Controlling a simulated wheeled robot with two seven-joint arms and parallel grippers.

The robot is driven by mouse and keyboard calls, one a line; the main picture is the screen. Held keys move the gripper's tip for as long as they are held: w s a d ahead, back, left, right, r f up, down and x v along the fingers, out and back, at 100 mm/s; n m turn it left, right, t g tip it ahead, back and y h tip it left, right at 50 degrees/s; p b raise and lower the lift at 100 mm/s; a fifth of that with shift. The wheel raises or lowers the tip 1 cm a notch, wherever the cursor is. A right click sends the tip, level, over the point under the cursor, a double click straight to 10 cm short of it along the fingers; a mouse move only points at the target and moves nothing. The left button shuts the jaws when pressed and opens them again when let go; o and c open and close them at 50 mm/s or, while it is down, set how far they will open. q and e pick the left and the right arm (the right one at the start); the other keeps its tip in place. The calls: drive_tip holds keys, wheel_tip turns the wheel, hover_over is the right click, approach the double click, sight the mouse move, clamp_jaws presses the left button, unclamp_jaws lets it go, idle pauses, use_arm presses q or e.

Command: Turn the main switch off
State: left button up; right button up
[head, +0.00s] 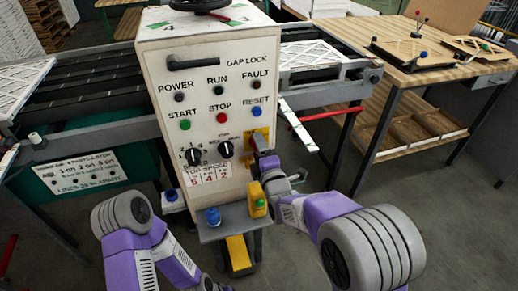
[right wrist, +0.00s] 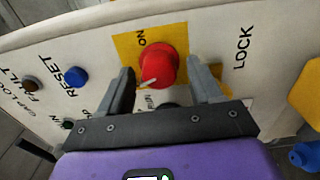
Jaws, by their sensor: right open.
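The main switch is a red rotary knob (right wrist: 161,62) on a yellow plate (right wrist: 125,45) in the right wrist view. A pale pointer mark on it points to the lower left, and the word ON stands above it on the plate. My right gripper (right wrist: 166,82) is open, with one finger on each side of the knob; whether they touch it I cannot tell. In the head view the yellow plate (head: 252,134) is on the cabinet's front at lower right, and my right gripper (head: 264,150) covers most of the switch.
The white control cabinet (head: 205,75) carries lamps, START and STOP buttons, a black handle (head: 193,63) and two black selector knobs near the switch. A small shelf below holds a blue object (head: 212,216) and a yellow box (head: 257,203). A wooden workbench (head: 385,75) stands at right.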

drive_tip(key=p+v, duration=0.1)
drive_tip(key=v, duration=0.6)
drive_tip(key=shift+s, duration=0.2)
